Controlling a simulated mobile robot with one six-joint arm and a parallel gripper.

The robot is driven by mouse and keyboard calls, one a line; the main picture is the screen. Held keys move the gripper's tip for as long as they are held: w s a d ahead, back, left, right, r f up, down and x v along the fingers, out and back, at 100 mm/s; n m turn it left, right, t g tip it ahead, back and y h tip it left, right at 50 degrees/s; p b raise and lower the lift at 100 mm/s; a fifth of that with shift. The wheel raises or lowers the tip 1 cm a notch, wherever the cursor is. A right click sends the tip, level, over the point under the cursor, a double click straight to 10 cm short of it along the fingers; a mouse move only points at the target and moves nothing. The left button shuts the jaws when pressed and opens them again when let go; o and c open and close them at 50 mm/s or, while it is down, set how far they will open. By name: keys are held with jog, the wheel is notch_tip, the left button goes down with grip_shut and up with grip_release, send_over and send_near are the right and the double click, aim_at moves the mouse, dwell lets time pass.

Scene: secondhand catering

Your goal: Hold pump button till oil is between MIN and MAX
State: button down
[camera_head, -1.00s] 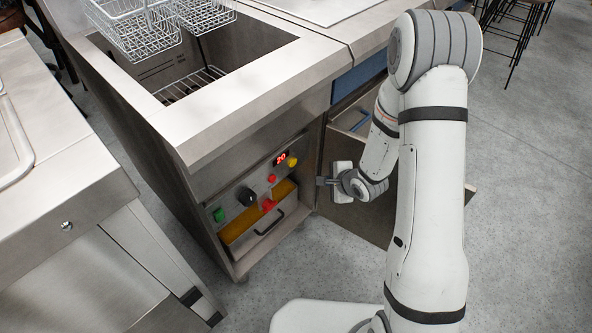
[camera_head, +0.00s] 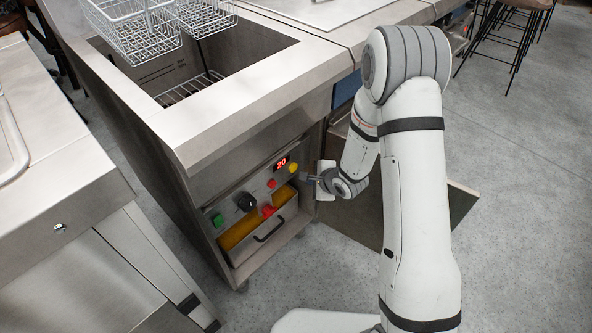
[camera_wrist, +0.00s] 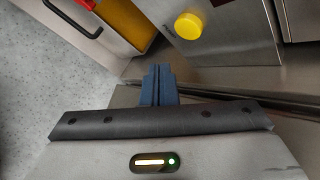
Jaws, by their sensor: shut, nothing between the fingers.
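The fryer's control panel (camera_head: 213,200) carries a yellow button (camera_head: 293,168), a smaller red button (camera_head: 271,183), a green switch (camera_head: 218,220), a black knob (camera_head: 246,201) and a red display (camera_head: 281,163) that appears to read 20. Below it is a drawer-like pan (camera_head: 262,249) with yellow oil (camera_head: 238,233); a red part (camera_head: 268,210) shows above it. MIN and MAX marks cannot be made out. My gripper (camera_head: 306,177) is shut and empty, just right of the yellow button. In the wrist view its fingertips (camera_wrist: 159,70) are below and left of the yellow button (camera_wrist: 188,26), apart from it.
The open cabinet door (camera_head: 400,215) lies behind my arm at the right. Wire baskets (camera_head: 150,35) hang over the empty-looking basin (camera_head: 190,85). A steel counter (camera_head: 50,170) stands at the left.

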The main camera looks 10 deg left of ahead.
aim_at(295, 171)
jog(key=shift+w+a+p, duration=0.5)
jog(key=shift+w+a, duration=0.5)
jog(key=shift+a, duration=0.3)
dwell(1.1)
jog(key=shift+w+a+p, duration=0.3)
jog(key=shift+p, duration=0.15)
jog(key=shift+w+a, duration=0.3)
jog(key=shift+a, duration=0.1)
dwell(4.8)
